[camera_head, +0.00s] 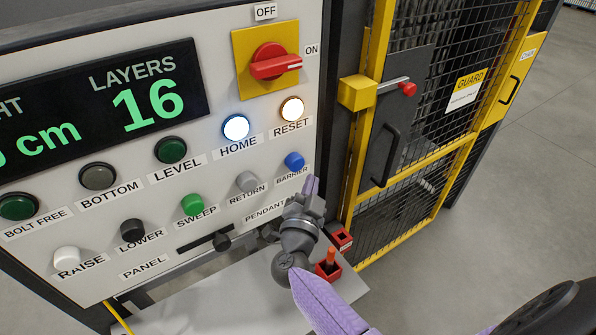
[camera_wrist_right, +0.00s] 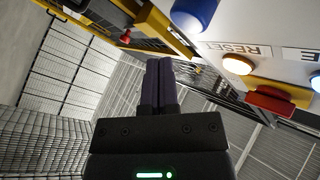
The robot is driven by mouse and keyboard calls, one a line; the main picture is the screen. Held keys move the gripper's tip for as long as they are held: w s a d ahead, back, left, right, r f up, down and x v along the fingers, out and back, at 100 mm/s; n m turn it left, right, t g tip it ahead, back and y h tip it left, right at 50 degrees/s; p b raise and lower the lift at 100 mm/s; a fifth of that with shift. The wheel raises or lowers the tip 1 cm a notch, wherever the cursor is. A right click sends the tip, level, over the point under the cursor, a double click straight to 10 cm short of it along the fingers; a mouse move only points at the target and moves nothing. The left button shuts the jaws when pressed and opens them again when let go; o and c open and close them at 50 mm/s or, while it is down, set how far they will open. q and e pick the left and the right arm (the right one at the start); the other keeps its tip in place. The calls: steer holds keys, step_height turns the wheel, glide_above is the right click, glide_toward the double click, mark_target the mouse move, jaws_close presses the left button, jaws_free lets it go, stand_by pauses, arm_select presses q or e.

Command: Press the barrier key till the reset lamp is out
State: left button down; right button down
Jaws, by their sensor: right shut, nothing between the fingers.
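The barrier key is a blue round button (camera_head: 294,161) at the right end of the panel's lower row, above the label BARRIER. It also shows large at the top of the right wrist view (camera_wrist_right: 193,14). The reset lamp (camera_head: 292,109) glows warm white above the label RESET; it is also lit in the right wrist view (camera_wrist_right: 237,65). My right gripper (camera_head: 311,184) is shut and empty, just below and right of the blue key. In the wrist view its fingertips (camera_wrist_right: 158,62) appear apart from the key. My left gripper is not in view.
The panel also holds a lit HOME lamp (camera_head: 236,127), a red rotary switch (camera_head: 275,62) and several other buttons. A grey shelf (camera_head: 230,308) juts out below, with a small red box (camera_head: 328,272). A yellow-framed mesh guard door (camera_head: 420,160) stands to the right.

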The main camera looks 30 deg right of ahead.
mark_target(302, 163)
steer(key=shift+w+a, duration=0.1)
steer(key=shift+w, duration=0.95)
steer(key=shift+w+b, duration=0.1)
steer(key=shift+b, duration=0.2)
stand_by(1.0)
steer(key=shift+w, duration=0.3)
steer(key=shift+w+a+r+b, duration=0.1)
steer(key=shift+w+b, duration=0.5)
steer(key=shift+w, duration=0.3)
stand_by(0.9)
steer(key=shift+s+p, duration=0.35)
steer(key=shift+p, duration=0.05)
steer(key=shift+s+p, duration=0.6)
steer(key=shift+s, duration=0.35)
